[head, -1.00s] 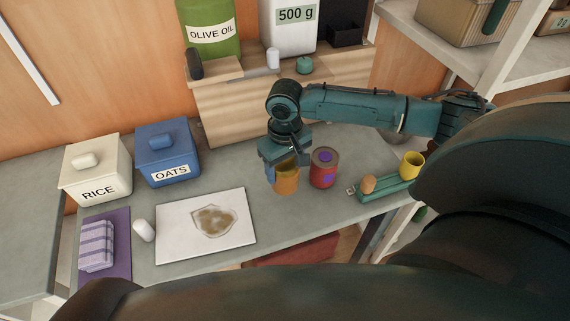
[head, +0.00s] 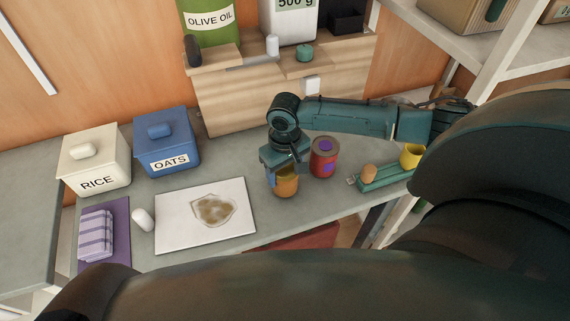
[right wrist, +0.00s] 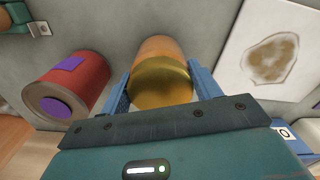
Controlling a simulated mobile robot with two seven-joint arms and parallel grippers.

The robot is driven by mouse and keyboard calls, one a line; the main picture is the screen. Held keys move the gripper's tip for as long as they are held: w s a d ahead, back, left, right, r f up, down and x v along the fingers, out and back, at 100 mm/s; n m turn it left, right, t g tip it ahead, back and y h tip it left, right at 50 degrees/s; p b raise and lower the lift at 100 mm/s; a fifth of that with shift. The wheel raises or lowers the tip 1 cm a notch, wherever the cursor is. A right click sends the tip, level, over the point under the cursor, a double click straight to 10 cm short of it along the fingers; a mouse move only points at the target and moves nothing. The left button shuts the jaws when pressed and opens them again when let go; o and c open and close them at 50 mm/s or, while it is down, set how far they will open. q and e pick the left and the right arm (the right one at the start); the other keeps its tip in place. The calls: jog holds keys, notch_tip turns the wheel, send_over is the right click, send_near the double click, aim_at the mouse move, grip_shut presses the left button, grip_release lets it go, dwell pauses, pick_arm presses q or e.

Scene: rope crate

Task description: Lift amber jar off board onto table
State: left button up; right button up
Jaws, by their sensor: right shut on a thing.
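The board bears a brown stain and is otherwise empty. My left gripper is not in view.
A red can with purple patches (head: 323,160) stands close right of the jar. Further right is a teal tray (head: 385,178) with a cork-coloured piece (head: 369,173) and a yellow cup (head: 411,156). A white cylinder (head: 143,219) lies left of the board. The table's front edge is near.

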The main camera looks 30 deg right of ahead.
jog(key=shift+f, duration=0.45)
dwell(0.4)
jog(key=o, duration=1.3)
jog(key=shift+r, duration=0.1)
notch_tip(320, 180, up, 13)
jog(key=shift+f, duration=0.1)
